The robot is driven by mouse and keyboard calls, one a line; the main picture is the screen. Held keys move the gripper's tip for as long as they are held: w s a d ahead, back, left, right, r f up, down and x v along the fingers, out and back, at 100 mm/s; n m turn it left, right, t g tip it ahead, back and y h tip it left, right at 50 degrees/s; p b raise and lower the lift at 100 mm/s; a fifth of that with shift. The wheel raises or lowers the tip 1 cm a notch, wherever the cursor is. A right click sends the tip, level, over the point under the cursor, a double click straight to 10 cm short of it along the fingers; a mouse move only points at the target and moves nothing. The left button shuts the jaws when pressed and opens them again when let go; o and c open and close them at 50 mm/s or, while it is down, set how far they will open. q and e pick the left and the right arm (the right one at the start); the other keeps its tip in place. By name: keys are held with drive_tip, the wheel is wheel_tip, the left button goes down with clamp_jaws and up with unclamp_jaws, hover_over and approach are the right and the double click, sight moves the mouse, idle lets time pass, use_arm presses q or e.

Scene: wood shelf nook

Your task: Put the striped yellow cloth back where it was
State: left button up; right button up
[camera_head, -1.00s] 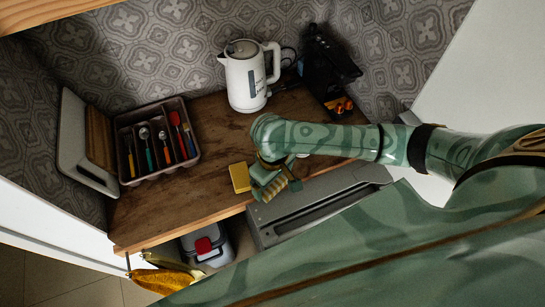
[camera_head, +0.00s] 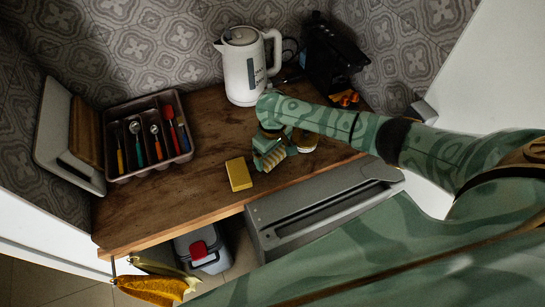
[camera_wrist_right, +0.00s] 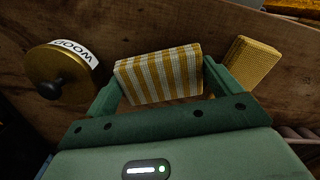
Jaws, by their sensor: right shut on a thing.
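The striped yellow and white cloth (camera_wrist_right: 160,75) is a folded block between the two fingers of my right gripper (camera_wrist_right: 162,88) in the right wrist view. The right gripper (camera_head: 270,158) is shut on it. In the head view the cloth (camera_head: 274,159) shows at the gripper's tip, over the middle of the wooden counter (camera_head: 200,195). I cannot tell whether it touches the wood. A plain yellow block (camera_head: 239,174) lies on the counter just left of the gripper. It also shows in the right wrist view (camera_wrist_right: 252,62). My left gripper is not in view.
A round labelled lid (camera_wrist_right: 60,75) is beside the gripper. A white kettle (camera_head: 244,70) and black machine (camera_head: 333,62) stand behind. A cutlery tray (camera_head: 147,172) is at left. Yellow cloths (camera_head: 158,288) hang below the front edge. The counter's left front is clear.

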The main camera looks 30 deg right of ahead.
sight(274, 156)
drive_tip(key=shift+f, duration=0.8)
drive_tip(key=shift+s+f, duration=0.25)
drive_tip(key=shift+f, duration=0.15)
drive_tip(key=o, duration=0.7)
drive_tip(key=shift+s+f, duration=0.2)
drive_tip(key=r+p, duration=0.1)
drive_tip(key=r, duration=0.3)
drive_tip(key=r+p, duration=0.2)
drive_tip(key=r, duration=0.3)
drive_tip(key=r+p, duration=0.2)
drive_tip(key=r, duration=0.2)
drive_tip(key=shift+w+r, duration=0.15)
drive_tip(key=shift+w, duration=0.25)
